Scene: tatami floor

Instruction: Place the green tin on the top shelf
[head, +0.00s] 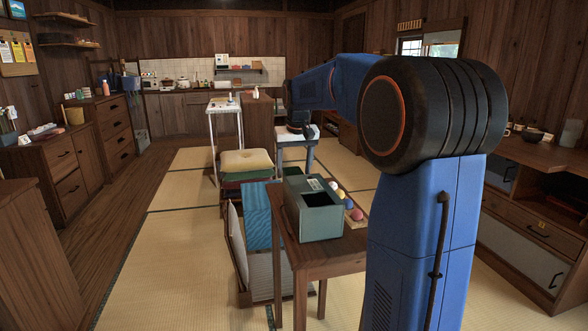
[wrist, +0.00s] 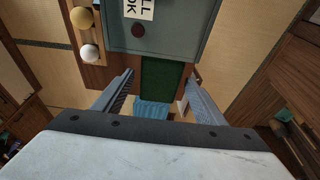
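A dark green rectangular thing (wrist: 163,78), which looks like the green tin, shows in the wrist view between my fingers, right against a larger grey-green box. I cannot make it out in the head view, where the box may hide it. My gripper (head: 297,163) hangs fingers down above the far side of the small wooden table. In the wrist view my gripper (wrist: 159,85) is open, its two fingers apart on either side of the dark green thing; contact cannot be told. Wall shelves (head: 68,17) are at the far upper left; which top shelf is meant is unclear.
The grey-green box (head: 312,215) stands on the small wooden table (head: 325,263), with several coloured balls (head: 348,203) on its right. A teal striped piece (head: 257,222) is left of the table. A stool with a cushion (head: 246,161) stands beyond. Tatami at left is clear.

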